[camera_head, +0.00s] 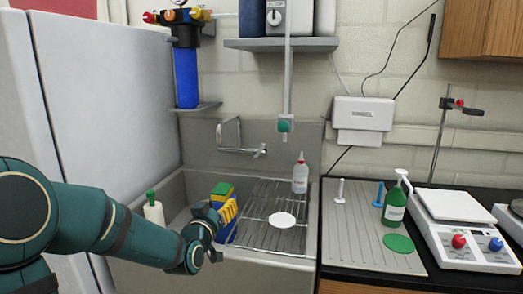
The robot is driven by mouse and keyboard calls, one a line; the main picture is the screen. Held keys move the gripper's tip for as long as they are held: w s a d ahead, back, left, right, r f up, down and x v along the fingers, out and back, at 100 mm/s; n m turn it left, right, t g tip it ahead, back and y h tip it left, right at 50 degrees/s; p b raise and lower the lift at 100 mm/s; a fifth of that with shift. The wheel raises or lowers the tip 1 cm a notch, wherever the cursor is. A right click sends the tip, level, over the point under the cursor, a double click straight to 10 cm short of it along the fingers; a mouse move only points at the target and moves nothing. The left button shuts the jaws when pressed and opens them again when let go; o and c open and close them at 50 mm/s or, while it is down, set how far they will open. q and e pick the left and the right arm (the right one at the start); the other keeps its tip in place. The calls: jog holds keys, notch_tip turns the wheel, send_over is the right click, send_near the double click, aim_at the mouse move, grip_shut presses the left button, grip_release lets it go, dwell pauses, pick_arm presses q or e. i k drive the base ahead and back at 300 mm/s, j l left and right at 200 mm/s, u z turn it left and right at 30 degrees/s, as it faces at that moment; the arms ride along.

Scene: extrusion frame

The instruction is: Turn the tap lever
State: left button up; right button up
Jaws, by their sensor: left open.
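A metal wall tap (240,149) with a bent spout is fixed to the back of the sink. A second outlet with a green knob (285,125) hangs at the end of a vertical pipe, above and right of it. I cannot tell which part is the lever at this size. My left gripper (214,245) is open, low over the front of the sink, and holds nothing that I can see. It is below the tap, nearer to me, and touches neither the tap nor the knob. My right gripper is out of view.
In the sink (173,190), a blue-and-yellow item (229,217) stands close beside my left gripper. A wire rack (265,236) holds a white disc and a white bottle (300,176). A green-capped bottle (153,208) stands left. A green bottle (395,205) stands on the right-hand drainboard.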

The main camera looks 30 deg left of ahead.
aim_at(263, 145)
jog(key=i+j, duration=0.15)
jog(key=i, duration=0.3)
jog(key=i+j, duration=0.15)
jog(key=i, duration=0.3)
